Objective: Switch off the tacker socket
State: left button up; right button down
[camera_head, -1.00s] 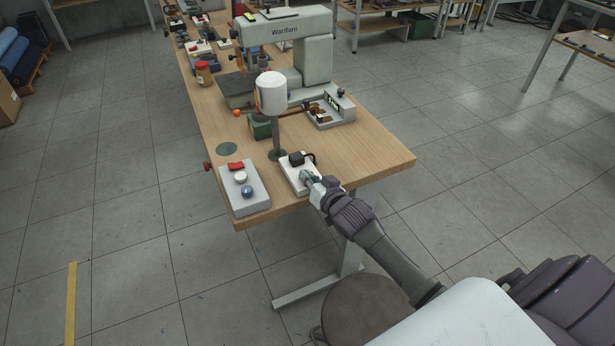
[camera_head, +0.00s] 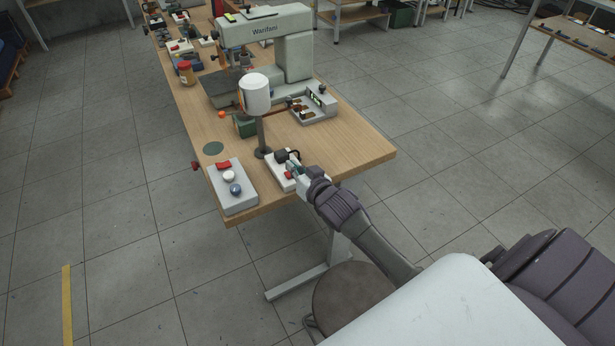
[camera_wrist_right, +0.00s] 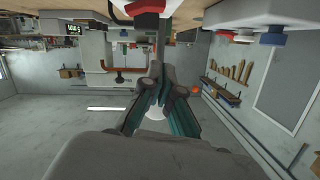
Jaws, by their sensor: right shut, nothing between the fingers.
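The tacker socket is a white box (camera_head: 277,164) near the table's front edge, with a black plug and cable (camera_head: 285,155) at its far end. A red switch (camera_head: 288,175) shows on its near part, beside my fingertips. My right gripper (camera_head: 295,171) is shut and empty, right at the near right side of the socket. I cannot tell whether it touches the switch. In the right wrist view, the shut fingers (camera_wrist_right: 157,88) point toward the red switch (camera_wrist_right: 146,8) at the top edge. My left gripper is not in view.
A grey control box (camera_head: 233,199) with red, white and blue buttons lies left of the socket. A white cylinder on a post (camera_head: 255,94) stands just behind. A pale green Wanfani machine (camera_head: 297,55) is further back. The table's right corner (camera_head: 370,150) is clear.

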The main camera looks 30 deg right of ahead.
jog(key=v, duration=0.7)
jog(key=shift+s+a+b, duration=0.15)
jog(key=shift+s+b, duration=0.15)
jog(key=shift+s, duration=0.15)
jog(key=shift+f, duration=0.15)
